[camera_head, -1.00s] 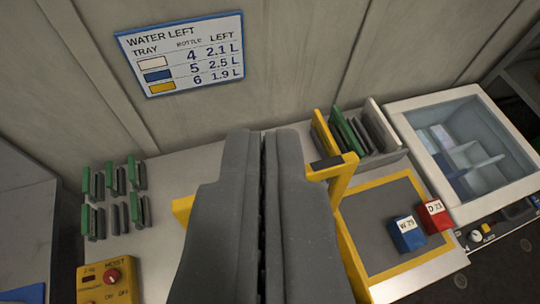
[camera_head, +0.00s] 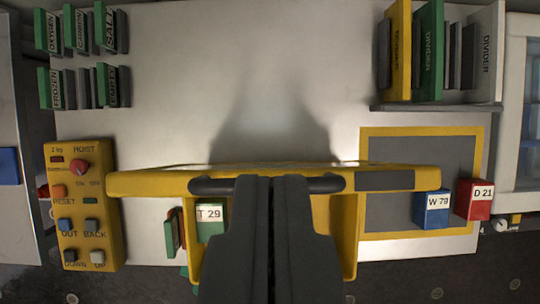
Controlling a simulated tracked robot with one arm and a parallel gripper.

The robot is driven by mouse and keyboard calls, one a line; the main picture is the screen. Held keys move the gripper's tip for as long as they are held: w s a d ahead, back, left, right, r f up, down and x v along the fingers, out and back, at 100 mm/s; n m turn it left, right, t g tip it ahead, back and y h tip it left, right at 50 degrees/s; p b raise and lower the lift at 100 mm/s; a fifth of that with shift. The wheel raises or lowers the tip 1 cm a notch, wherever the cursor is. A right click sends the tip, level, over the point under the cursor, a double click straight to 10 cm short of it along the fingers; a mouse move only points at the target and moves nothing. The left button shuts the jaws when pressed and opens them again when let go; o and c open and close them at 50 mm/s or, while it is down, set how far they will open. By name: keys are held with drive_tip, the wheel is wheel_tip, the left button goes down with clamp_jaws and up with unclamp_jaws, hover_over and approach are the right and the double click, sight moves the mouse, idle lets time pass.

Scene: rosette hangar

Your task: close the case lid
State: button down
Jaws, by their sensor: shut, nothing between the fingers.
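A yellow bar-like edge (camera_head: 140,184) with a dark handle (camera_head: 215,186) runs across the middle of the view; it looks like the case lid standing up, seen nearly edge-on. Below it in the picture, yellow side walls (camera_head: 350,240) look like the case. A green block marked T 29 (camera_head: 210,222) shows between them. My gripper (camera_head: 272,182) is shut and empty, its tips overlapping the middle of the handle. I cannot tell whether they touch it. My fingers hide the middle of the case.
A yellow hoist control box (camera_head: 88,205) stands at left. Green blocks (camera_head: 72,88) sit at the upper left. A divider rack (camera_head: 435,105) stands at upper right. Blue W 79 (camera_head: 431,210) and red D 21 (camera_head: 473,200) blocks are by the yellow-edged mat (camera_head: 385,135). The upper middle table is clear.

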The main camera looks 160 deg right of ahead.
drive_tip(key=s+p+x, duration=0.1)
drive_tip(key=p+x, duration=0.2)
drive_tip(key=x, duration=0.9)
drive_tip(key=s, duration=0.1)
drive_tip(key=s+d+p, duration=0.1)
drive_tip(key=s, duration=0.1)
drive_tip(key=shift+s+d+r, duration=0.15)
drive_tip(key=shift+s, duration=0.15)
